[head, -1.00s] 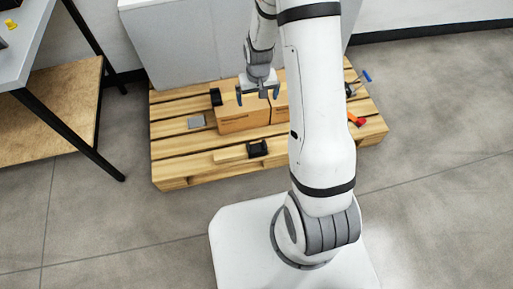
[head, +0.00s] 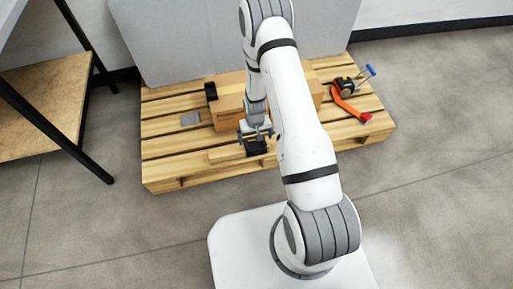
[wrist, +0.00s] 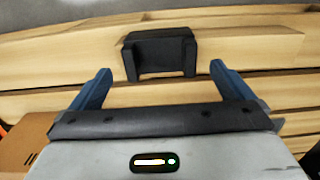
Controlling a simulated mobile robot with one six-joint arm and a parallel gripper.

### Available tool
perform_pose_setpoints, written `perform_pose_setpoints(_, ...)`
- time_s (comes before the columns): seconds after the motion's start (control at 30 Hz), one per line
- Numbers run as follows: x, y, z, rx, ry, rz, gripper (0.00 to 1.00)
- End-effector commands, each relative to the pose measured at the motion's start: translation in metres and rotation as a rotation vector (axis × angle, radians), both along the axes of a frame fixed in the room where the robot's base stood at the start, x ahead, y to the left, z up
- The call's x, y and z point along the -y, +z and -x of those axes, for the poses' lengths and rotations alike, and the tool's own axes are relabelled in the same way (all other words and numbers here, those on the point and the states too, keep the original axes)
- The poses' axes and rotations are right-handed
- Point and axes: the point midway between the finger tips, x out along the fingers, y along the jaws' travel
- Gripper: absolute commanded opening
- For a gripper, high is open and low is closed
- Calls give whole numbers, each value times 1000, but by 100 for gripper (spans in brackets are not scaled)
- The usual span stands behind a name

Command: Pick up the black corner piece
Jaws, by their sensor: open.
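A black corner piece (head: 257,149) lies on the front part of the wooden pallet, against a wooden block. In the wrist view the corner piece (wrist: 160,55) shows as a U-like black shape on the planks, ahead of the jaws. My gripper (head: 256,132) is just above and behind it in the head view and partly covers it. In the wrist view my gripper (wrist: 160,70) is open, with its blue fingers spread left and right of the piece and nothing between them. A second black corner piece (head: 211,91) sits at the left edge of the cardboard box (head: 226,113).
A grey panel (head: 180,45) stands behind. A black-legged table (head: 55,125) is at left. The front floor is clear.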

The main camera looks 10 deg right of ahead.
Motion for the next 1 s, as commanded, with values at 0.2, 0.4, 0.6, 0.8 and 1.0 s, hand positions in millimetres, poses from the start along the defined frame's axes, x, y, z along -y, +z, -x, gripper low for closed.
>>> perform_pose_setpoints(0.2,0,-28,0,-1,0,2,100)
perform_pose_setpoints(0.4,0,-26,0,0,0,2,98)
perform_pose_setpoints(0.6,0,-26,0,0,1,2,82)
perform_pose_setpoints(0.8,0,-26,0,0,1,2,66)
perform_pose_setpoints(1.0,-1,-26,0,0,1,2,57)
